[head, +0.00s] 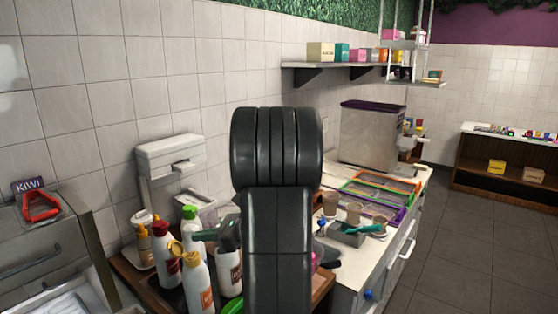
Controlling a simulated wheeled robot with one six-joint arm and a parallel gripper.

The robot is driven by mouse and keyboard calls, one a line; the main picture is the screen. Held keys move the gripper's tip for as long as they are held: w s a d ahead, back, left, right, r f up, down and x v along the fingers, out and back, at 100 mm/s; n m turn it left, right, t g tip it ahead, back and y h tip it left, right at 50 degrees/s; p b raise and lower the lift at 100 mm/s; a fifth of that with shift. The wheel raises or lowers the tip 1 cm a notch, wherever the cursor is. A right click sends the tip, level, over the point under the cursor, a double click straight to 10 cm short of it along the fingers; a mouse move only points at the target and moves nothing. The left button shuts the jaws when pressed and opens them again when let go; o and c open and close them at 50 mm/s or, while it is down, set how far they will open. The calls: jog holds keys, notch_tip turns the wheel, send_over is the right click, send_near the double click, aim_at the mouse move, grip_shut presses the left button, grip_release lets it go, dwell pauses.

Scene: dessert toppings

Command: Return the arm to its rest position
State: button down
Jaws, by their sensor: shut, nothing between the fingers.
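My black arm (277,220) stands upright in the middle of the head view, with a thick rounded, ribbed joint at its top. It hides part of the counter behind it. I cannot make out my gripper or its fingertips; they seem to be hidden behind the arm or out of frame. A dark shape (229,233) shows just left of the arm above a bottle, and I cannot tell what it is.
Several sauce bottles (197,284) stand close left of my arm. The white counter (348,278) at right holds cups, a grey tray (347,236), coloured-rim topping bins (376,201) and a steel box (371,136). A shelf (340,66) hangs behind. Floor (465,240) at right is clear.

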aim_at(199, 259)
jog(key=a+f+b, duration=0.2)
jog(key=a, duration=0.1)
jog(key=a+f+b, duration=0.1)
jog(key=shift+w+a+f+b, duration=0.2)
jog(key=shift+w+f+b, duration=0.1)
jog(key=v, duration=0.3)
jog(key=shift+d+f, duration=0.2)
jog(key=shift+d, duration=0.15)
jog(key=d+f+b, duration=0.2)
jog(key=b, duration=0.1)
jog(key=shift+s+d+f, duration=0.15)
jog(key=shift+s+f, duration=0.05)
jog(key=shift+f, duration=0.1)
jog(key=shift+f+b, duration=0.75)
jog(key=shift+s+r, duration=0.1)
